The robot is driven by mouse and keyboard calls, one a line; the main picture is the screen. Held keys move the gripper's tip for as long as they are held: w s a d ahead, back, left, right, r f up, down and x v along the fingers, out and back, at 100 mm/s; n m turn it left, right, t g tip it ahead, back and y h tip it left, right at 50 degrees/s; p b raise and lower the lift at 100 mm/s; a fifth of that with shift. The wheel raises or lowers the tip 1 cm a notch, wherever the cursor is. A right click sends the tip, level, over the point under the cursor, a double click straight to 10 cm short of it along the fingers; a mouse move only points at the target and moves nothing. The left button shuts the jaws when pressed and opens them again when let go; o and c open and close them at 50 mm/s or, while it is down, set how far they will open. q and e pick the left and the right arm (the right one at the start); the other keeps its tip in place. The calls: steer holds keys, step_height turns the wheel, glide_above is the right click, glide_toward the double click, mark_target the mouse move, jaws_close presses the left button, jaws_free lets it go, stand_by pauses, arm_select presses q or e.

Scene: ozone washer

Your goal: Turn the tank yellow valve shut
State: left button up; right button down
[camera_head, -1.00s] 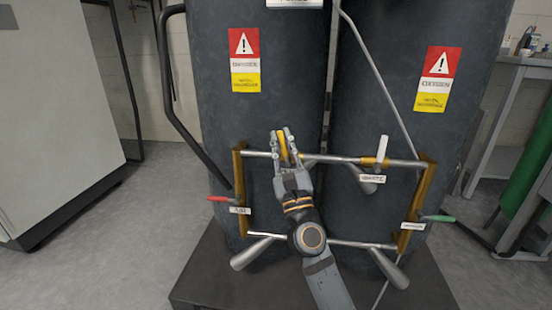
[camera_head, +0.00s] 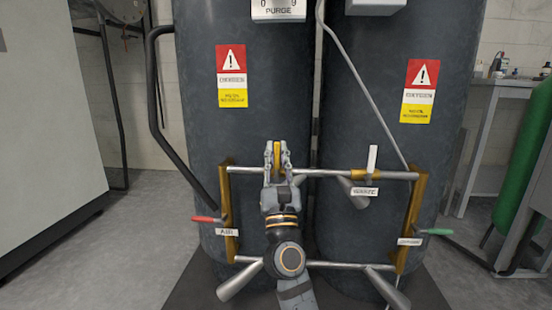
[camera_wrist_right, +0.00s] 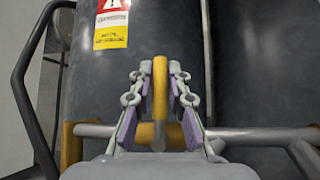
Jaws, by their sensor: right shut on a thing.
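The yellow valve handle (camera_head: 277,156) stands upright on the upper pipe in front of the left dark tank (camera_head: 243,130). My right gripper (camera_head: 277,148) reaches up from below and is shut on the handle, one finger on each side. In the right wrist view the yellow handle (camera_wrist_right: 160,92) stands between the finger pads of my right gripper (camera_wrist_right: 160,85); its base on the pipe is partly hidden by the gripper. My left gripper is in neither view.
A red lever (camera_head: 206,219) is at the left of the pipe frame, a green lever (camera_head: 438,232) at its right. A white handle (camera_head: 372,158) stands on the upper pipe. A grey cabinet (camera_head: 60,120) is at left, a green cylinder (camera_head: 524,160) at right.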

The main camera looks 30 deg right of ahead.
steer(key=shift+f, duration=0.1)
steer(key=c, duration=1.3)
jaws_free()
step_height(320, 180, up, 10)
steer(key=shift+r, duration=0.1)
